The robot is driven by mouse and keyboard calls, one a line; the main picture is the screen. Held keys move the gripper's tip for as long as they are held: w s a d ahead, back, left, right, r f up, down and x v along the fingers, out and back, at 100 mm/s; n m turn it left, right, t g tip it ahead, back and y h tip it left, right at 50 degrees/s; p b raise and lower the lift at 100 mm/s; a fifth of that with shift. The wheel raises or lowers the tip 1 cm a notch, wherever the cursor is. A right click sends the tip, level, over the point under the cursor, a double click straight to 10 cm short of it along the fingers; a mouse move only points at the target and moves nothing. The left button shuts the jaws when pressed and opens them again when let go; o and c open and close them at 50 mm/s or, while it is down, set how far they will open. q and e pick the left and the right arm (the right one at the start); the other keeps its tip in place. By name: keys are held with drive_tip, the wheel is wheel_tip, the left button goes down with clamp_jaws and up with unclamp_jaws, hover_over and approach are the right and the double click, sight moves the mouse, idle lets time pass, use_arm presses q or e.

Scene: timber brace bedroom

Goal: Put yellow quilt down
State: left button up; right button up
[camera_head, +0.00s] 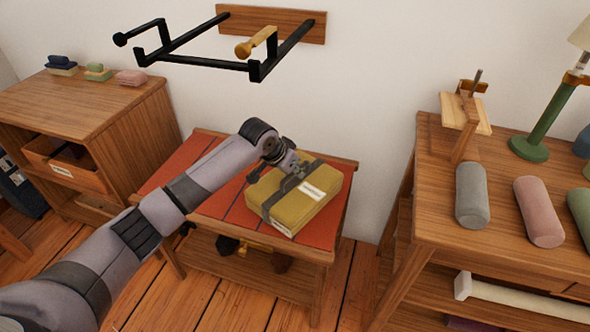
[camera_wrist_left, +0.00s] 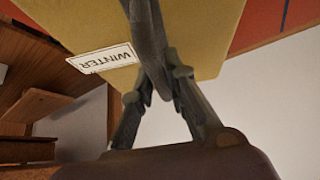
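The yellow quilt (camera_head: 310,203) is a folded block with a dark strap round it and white labels. It is over the right part of the red top (camera_head: 228,205) of a low wooden bench; I cannot tell whether it fully rests there. My left gripper (camera_head: 291,174) is at the quilt's upper left side, its fingers on the dark strap. In the left wrist view the quilt (camera_wrist_left: 85,22) shows a label reading WINTER, and the gripper (camera_wrist_left: 158,75) is closed on the strap. My right gripper is not in view.
A wooden cabinet (camera_head: 85,95) with small folded items stands at left. A black wall rack (camera_head: 205,63) hangs above the bench. A wooden table (camera_head: 440,220) at right holds grey and pink rolls (camera_head: 540,211) and a green lamp (camera_head: 545,120). The bench top's left part is free.

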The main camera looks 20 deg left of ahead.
use_arm(q)
drive_tip(key=o, duration=0.4)
drive_tip(key=shift+c, duration=0.2)
drive_tip(key=shift+r, duration=0.1)
drive_tip(key=shift+s+r, duration=0.1)
drive_tip(key=shift+r, duration=0.1)
drive_tip(key=p+v, duration=0.2)
drive_tip(key=v, duration=0.9)
drive_tip(key=shift+s+r+p, duration=0.15)
drive_tip(key=shift+r+p, duration=0.05)
drive_tip(key=shift+p, duration=0.1)
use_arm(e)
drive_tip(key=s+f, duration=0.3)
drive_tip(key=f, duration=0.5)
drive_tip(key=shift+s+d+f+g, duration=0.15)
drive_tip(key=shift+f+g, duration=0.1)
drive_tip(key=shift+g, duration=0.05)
use_arm(q)
drive_tip(key=shift+f, duration=0.1)
